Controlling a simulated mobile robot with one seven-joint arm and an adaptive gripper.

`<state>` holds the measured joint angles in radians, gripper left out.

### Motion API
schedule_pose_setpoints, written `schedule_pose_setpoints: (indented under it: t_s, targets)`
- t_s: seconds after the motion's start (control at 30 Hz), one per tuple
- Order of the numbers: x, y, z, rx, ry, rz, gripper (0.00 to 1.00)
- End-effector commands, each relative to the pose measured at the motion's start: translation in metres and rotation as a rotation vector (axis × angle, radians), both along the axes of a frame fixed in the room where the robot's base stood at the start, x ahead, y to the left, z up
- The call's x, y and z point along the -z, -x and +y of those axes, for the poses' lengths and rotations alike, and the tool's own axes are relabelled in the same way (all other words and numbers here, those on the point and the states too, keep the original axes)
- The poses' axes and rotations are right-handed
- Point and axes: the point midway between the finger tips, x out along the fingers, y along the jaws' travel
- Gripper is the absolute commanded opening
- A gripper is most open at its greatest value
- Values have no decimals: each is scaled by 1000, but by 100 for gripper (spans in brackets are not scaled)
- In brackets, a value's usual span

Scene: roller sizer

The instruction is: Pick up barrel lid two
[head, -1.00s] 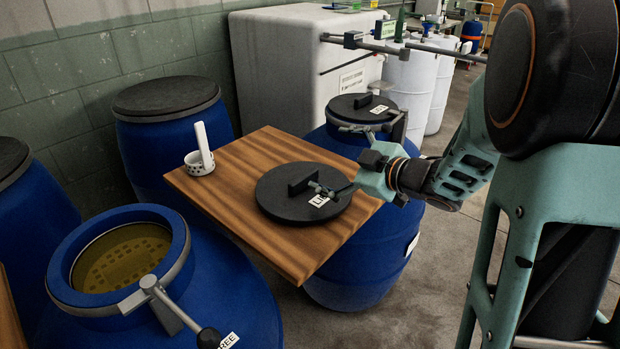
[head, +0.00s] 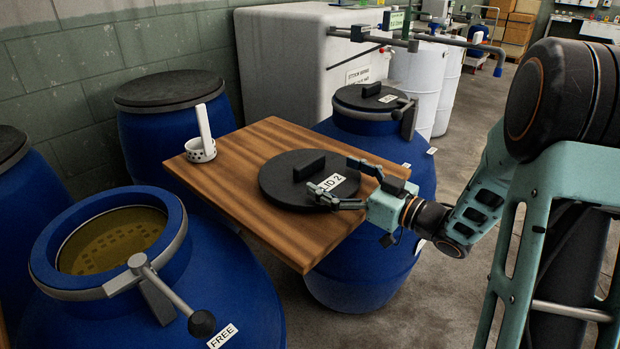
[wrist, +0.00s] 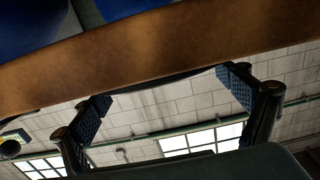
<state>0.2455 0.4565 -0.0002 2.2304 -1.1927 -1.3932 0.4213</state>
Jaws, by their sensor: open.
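Barrel lid two (head: 278,192) is a round black disc with a raised bar handle (head: 309,165) and a white label reading "LID 2" (head: 333,184). It lies flat on a wooden board (head: 225,165) in the head view. My gripper (head: 336,180) is open and empty at the lid's right side. Its fingers are spread towards the handle, one at the far side and one near the label. I cannot tell if they touch the lid. In the wrist view the two fingers (wrist: 168,100) stand apart, with the board's brown edge (wrist: 150,50) across the picture.
An open blue barrel (head: 215,285) labelled "FREE", with a clamp lever, stands front left. A blue barrel with a black lid (head: 372,97) stands behind the board. A large white tank (head: 290,60) is behind.

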Motion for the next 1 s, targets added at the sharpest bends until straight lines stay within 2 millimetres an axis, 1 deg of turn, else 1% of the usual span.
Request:
schedule_pose_setpoints:
  t_s: [0.17,0.3,0.4,0.63,0.67,1.0]
  targets:
    - [4,-9,13,-2,1,-1,93]
    - [5,-21,32,-4,1,-1,93]
    - [4,-29,40,-1,1,0,93]
    - [3,-31,42,1,1,0,93]
    - [3,-31,42,1,1,0,91]
    - [3,-31,41,1,1,0,53]
